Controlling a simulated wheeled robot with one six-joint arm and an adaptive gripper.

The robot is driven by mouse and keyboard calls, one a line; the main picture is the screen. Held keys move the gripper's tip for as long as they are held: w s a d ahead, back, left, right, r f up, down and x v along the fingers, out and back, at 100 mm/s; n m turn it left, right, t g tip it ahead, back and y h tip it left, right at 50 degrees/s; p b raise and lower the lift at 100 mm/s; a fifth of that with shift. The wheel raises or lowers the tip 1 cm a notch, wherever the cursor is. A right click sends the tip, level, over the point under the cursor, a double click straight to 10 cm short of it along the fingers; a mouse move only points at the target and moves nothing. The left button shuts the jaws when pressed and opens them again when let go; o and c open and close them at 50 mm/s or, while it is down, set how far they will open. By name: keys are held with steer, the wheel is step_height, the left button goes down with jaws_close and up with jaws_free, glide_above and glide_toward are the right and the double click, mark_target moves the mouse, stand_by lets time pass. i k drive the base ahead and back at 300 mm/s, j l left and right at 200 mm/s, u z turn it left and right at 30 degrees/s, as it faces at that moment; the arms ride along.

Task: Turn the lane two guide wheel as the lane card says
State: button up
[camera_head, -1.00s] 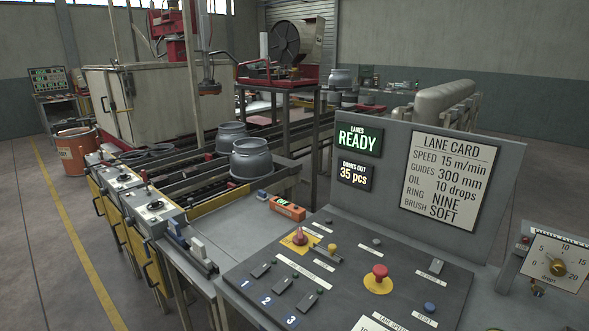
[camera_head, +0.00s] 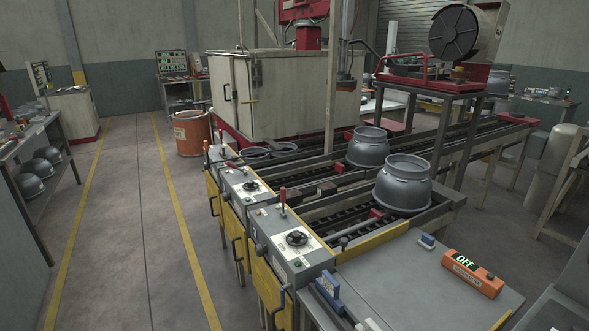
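Several grey lane control boxes stand in a row at the near ends of the lanes. The nearest box (camera_head: 283,262) has a black handwheel (camera_head: 296,238) and a red-tipped lever (camera_head: 283,194) on top. The box behind it (camera_head: 240,205) has a smaller-looking dark wheel (camera_head: 250,186). A further box (camera_head: 222,155) stands beyond, its top too small to make out. I cannot read lane numbers on the boxes, so I cannot tell from labels which is lane two. The lane card is out of view now. My gripper is not in view.
Two grey metal collars (camera_head: 403,183) (camera_head: 368,147) stand on the lanes. An orange box reading OFF (camera_head: 473,273) lies on the grey bench top (camera_head: 410,290). An orange bin (camera_head: 191,132) stands behind the boxes. The floor (camera_head: 140,215) left of them is clear between yellow lines.

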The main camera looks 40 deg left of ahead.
mark_target(250, 184)
steer(key=i+j+z, duration=0.15)
steer(key=j, duration=0.7)
steer(key=i+j+z, duration=0.1)
steer(key=j, duration=0.8)
steer(key=j+z, duration=0.15)
steer(key=j, duration=0.75)
steer(key=i, duration=0.05)
